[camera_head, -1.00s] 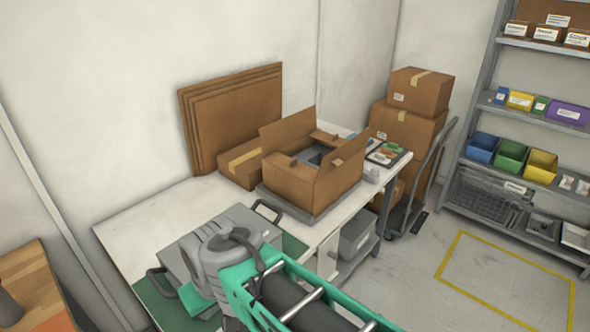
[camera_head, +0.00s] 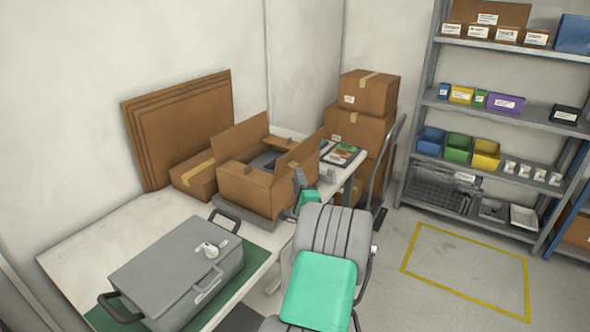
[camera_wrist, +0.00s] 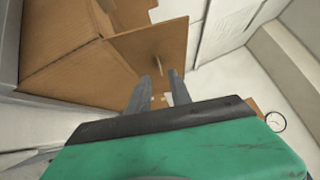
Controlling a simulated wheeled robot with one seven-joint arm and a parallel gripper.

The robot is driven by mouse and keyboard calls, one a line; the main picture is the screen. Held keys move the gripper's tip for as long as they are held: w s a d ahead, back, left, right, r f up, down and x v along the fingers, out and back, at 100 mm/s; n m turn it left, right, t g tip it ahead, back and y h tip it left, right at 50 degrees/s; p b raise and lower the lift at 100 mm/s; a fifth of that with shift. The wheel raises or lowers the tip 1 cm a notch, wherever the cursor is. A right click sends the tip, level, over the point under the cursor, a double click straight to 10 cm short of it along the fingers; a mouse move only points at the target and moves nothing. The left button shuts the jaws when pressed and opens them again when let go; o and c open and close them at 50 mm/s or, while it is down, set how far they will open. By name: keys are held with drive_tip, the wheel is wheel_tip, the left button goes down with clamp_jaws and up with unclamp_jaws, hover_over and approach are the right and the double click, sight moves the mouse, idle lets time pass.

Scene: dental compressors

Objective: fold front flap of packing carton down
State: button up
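The brown packing carton (camera_head: 243,190) stands open on a grey plate on the white bench in the head view. Its long back flap (camera_head: 232,140) and its flap on the right side (camera_head: 298,155) both stand up. In the wrist view, the carton (camera_wrist: 65,65) fills the upper left, and a flap (camera_wrist: 155,50) sticks out ahead of my fingers. My gripper (camera_wrist: 160,76) has its two fingers apart with nothing clearly between them. The fingertips are close to that flap; I cannot tell if they touch it. In the head view my arm partly hides the fingers near the carton's right corner.
A grey case (camera_head: 175,265) lies on a green mat at the bench's near end. Flat cardboard sheets (camera_head: 185,125) lean on the wall, beside a taped box (camera_head: 195,175). Stacked boxes (camera_head: 360,125) and a shelf rack (camera_head: 500,125) stand behind. The yellow-outlined floor is clear.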

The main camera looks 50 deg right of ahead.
drive_tip(key=x, duration=0.4)
drive_tip(key=shift+w+d+p, duration=0.15)
drive_tip(key=shift+w+p, duration=0.1)
drive_tip(key=shift+p, duration=0.15)
drive_tip(key=shift+c, duration=0.5)
clamp_jaws()
idle(0.5)
